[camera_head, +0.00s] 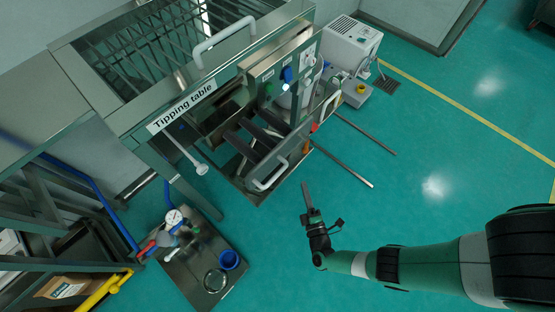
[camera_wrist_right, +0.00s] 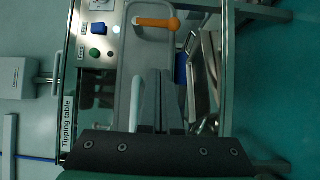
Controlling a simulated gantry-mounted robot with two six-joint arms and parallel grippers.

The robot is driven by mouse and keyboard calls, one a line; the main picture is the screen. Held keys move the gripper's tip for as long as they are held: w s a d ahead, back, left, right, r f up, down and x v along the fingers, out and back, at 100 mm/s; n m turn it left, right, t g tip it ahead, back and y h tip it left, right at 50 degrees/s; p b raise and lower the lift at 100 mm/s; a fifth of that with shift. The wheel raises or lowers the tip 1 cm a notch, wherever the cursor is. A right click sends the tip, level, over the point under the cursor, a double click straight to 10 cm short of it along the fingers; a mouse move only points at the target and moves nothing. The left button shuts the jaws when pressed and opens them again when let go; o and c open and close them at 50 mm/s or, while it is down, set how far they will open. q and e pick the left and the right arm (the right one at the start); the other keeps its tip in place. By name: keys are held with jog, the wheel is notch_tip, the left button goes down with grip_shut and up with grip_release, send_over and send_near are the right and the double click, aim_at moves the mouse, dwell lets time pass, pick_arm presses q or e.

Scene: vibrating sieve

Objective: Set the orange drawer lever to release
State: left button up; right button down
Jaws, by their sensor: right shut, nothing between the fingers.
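The orange lever (camera_wrist_right: 157,23) lies roughly crosswise at the top of the right wrist view, on a grey panel, its rounded end to the right. In the head view a small orange-red part (camera_head: 314,127) shows at the right end of the machine's front; I cannot tell its setting. My right gripper (camera_head: 306,186) is shut and empty over the green floor, apart from the machine. In the right wrist view its fingers (camera_wrist_right: 168,78) point up towards the lever with a gap between. My left gripper is not in view.
The drawer front (camera_head: 283,160) with a curved pale handle (camera_head: 270,178) juts from the machine. Two metal rails (camera_head: 345,164) stick out over the floor. A low tray (camera_head: 195,278) holds a gauge and a blue cup (camera_head: 229,259). Floor around my right arm is clear.

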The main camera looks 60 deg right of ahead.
jog(key=s, duration=0.1)
jog(key=b, duration=0.5)
send_near(306, 146)
jog(key=w+d+f, duration=0.2)
jog(key=w+d, duration=0.2)
jog(key=w, duration=0.1)
jog(key=shift+w+f+n+y, duration=0.1)
jog(key=shift+w+n+y, duration=0.05)
jog(key=shift+n+y, duration=0.15)
